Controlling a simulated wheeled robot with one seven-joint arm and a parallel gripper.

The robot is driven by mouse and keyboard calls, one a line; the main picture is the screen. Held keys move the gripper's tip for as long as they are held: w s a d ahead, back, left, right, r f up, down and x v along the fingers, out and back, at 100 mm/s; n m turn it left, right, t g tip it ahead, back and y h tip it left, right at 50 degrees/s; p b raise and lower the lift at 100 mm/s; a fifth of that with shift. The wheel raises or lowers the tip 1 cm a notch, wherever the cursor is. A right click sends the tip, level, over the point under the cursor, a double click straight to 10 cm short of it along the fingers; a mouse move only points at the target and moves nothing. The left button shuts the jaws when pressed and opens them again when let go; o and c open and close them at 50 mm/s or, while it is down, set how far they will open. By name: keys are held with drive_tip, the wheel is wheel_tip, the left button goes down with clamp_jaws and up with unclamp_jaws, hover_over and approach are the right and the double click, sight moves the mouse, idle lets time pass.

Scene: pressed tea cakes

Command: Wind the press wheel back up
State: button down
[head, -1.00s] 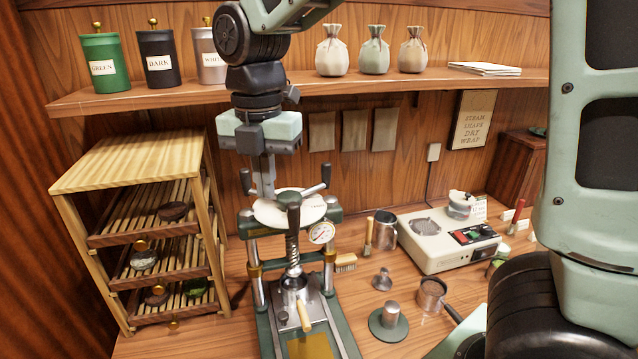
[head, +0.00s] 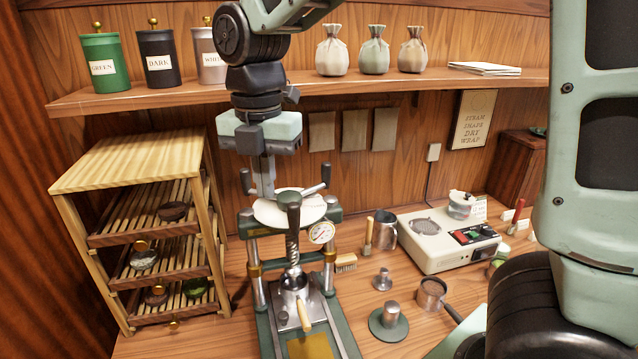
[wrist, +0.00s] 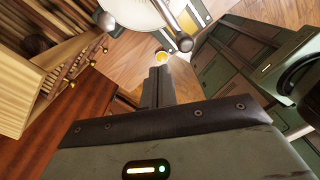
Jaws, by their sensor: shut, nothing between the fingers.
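The press (head: 251,273) stands on the bench with its pale wheel (head: 313,209) on top. Dark-knobbed handles stick up around the wheel's rim, one at the front (head: 289,203), one at the right (head: 324,175) and one at the left (head: 245,180). My gripper (head: 265,190) points down at the wheel's back-left part, between the left and right handles. Its fingers are shut with nothing between them. Whether they touch a handle or the wheel cannot be told. In the wrist view the closed fingers (wrist: 158,73) are below the wheel's edge (wrist: 135,12).
A wooden drying rack (head: 130,165) stands close on the left. A gauge (head: 321,232) sits on the press. A steamer (head: 445,243), a metal jug (head: 384,232) and small tools stand to the right. A shelf (head: 330,88) with tins and pouches runs behind my arm.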

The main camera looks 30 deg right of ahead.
wheel_tip(320, 180, down, 4)
drive_tip(key=b, duration=0.3)
drive_tip(key=shift+f, duration=0.25)
drive_tip(key=shift+s+d, duration=0.1)
drive_tip(key=shift+d, duration=0.1)
drive_tip(key=shift+s+d, duration=0.25)
drive_tip(key=shift+d, duration=0.4)
drive_tip(key=shift+s+d, duration=0.1)
drive_tip(key=shift+d, duration=0.1)
drive_tip(key=d, duration=0.1)
drive_tip(key=s+d, duration=0.1)
drive_tip(key=d, duration=0.1)
drive_tip(key=shift+s, duration=0.25)
idle(0.4)
